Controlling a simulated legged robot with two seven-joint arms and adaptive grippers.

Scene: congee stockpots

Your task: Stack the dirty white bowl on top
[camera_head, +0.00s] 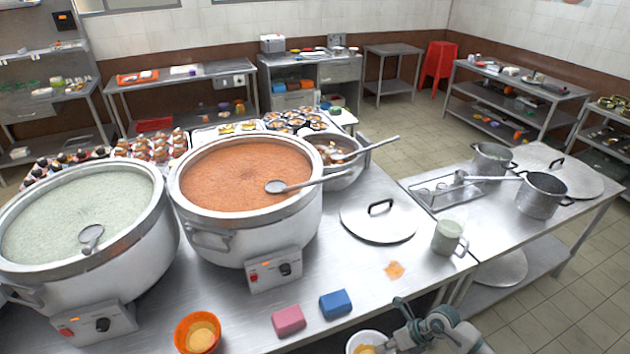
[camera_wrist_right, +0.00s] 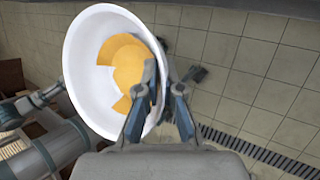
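The dirty white bowl (camera_head: 361,338) is at the bottom edge of the head view, just off the table's front edge, partly cut off. It holds an orange-yellow food stain, which also shows in the right wrist view, where the bowl (camera_wrist_right: 84,80) appears tilted. My right gripper (camera_wrist_right: 163,92) is shut on the bowl's rim, one finger inside and one outside. In the head view the right gripper (camera_head: 400,318) is beside the bowl. An orange bowl (camera_head: 184,331) with a yellowish inside stands on the table's front left. My left gripper cannot be made out.
Two large stockpots (camera_head: 228,227) fill the table's left and middle. A pink sponge (camera_head: 289,320) and a blue sponge (camera_head: 335,304) lie between the orange bowl and my right gripper. A lid (camera_head: 365,222), a mug (camera_head: 447,238) and an orange spill (camera_head: 394,270) are to the right.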

